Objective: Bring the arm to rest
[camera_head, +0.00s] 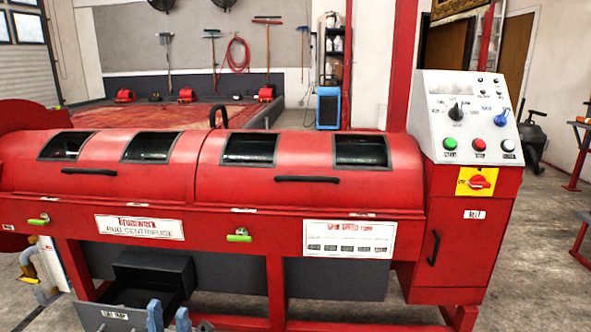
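My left gripper (169,317) shows at the bottom edge, left of the middle. Its two blue-grey fingertips point up and stand apart with a gap between them. I see nothing held between them. They show in front of the lower frame of the red rug centrifuge (300,195), near a dark open drawer or tray (152,275). The rest of the arm is cut off by the picture edge. My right gripper is not in view.
The centrifuge spans most of the view, with closed windowed lids and green latches (239,235). A control panel (465,115) with knobs and buttons stands at its right end. Pipework (40,270) is at lower left. Open floor (545,260) lies to the right.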

